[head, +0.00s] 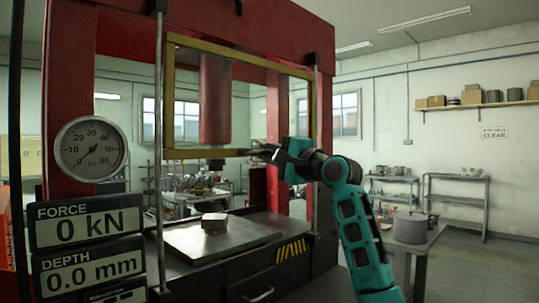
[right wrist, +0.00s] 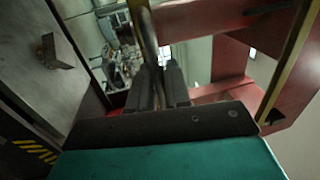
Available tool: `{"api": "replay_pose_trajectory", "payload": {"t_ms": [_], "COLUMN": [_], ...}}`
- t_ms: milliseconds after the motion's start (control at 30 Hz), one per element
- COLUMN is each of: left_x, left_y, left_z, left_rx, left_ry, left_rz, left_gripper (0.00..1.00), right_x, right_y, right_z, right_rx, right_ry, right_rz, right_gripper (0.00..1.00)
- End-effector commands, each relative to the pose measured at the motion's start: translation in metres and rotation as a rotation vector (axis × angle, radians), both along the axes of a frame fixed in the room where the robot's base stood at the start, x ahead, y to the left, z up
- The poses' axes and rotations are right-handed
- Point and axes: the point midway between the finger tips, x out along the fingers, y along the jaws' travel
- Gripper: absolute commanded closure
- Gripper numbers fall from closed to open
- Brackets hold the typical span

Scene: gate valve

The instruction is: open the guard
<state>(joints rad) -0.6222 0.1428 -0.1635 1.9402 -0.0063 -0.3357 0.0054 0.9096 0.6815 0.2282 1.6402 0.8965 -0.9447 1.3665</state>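The guard (head: 182,154) is a yellow rectangular frame at the front of the red press. It hangs upright between two vertical rods, with its bottom bar level above the press bed. My right gripper (head: 268,153) is at that bottom bar, right of its middle. In the right wrist view the bar (right wrist: 147,28) runs down between the two dark fingers (right wrist: 160,88), which sit close on both sides of it. The fingers look shut on it; the exact contact is partly hidden. My left gripper is not in view.
A gauge (head: 91,149) and displays reading 0 kN and 0.0 mm are at left. A table with a grey pot (head: 410,228) stands right of my arm.

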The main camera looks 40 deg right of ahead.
Motion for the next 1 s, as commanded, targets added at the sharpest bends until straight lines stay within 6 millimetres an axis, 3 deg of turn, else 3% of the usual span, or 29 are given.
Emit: {"api": "replay_pose_trajectory", "payload": {"t_ms": [167, 533, 1000], "left_x": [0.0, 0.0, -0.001], "left_y": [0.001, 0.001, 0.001], "left_z": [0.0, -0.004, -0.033], "left_rx": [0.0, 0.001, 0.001], "left_ry": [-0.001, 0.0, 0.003], "left_rz": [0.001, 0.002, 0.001], "left_gripper": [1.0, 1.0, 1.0], "right_x": [0.0, -0.01, -0.102], "right_y": [0.0, -0.002, -0.008], "right_z": [0.0, -0.003, -0.022], "right_rx": [0.0, -0.001, -0.002], "right_ry": [-0.002, -0.002, -0.001], "right_rz": [-0.001, -0.002, -0.003], "right_gripper": [0.67, 0.67, 0.67]}}
